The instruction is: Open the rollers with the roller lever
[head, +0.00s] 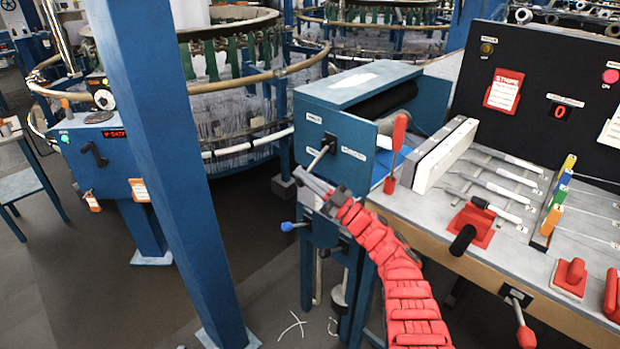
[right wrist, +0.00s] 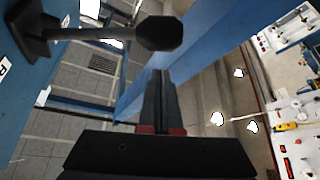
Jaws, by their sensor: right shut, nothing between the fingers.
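The blue roller box (head: 352,98) stands at the centre of the head view, with a dark roller (head: 385,100) inside it. A lever (head: 320,156) with a dark end sticks out from its front face. In the right wrist view this lever (right wrist: 100,33) runs from a dark mount at upper left to a black knob. My right gripper (head: 313,184) is just below the lever in the head view. Its fingers (right wrist: 158,100) are shut and empty, and the knob is above the fingertips in the wrist view, not between them. My left gripper is not in view.
A red-handled lever (head: 396,150) stands upright to the right of the box. A blue-knobbed handle (head: 293,227) sticks out below. A blue post (head: 165,160) rises on the left. The bench (head: 470,225) with tools and a black panel (head: 540,90) lies right.

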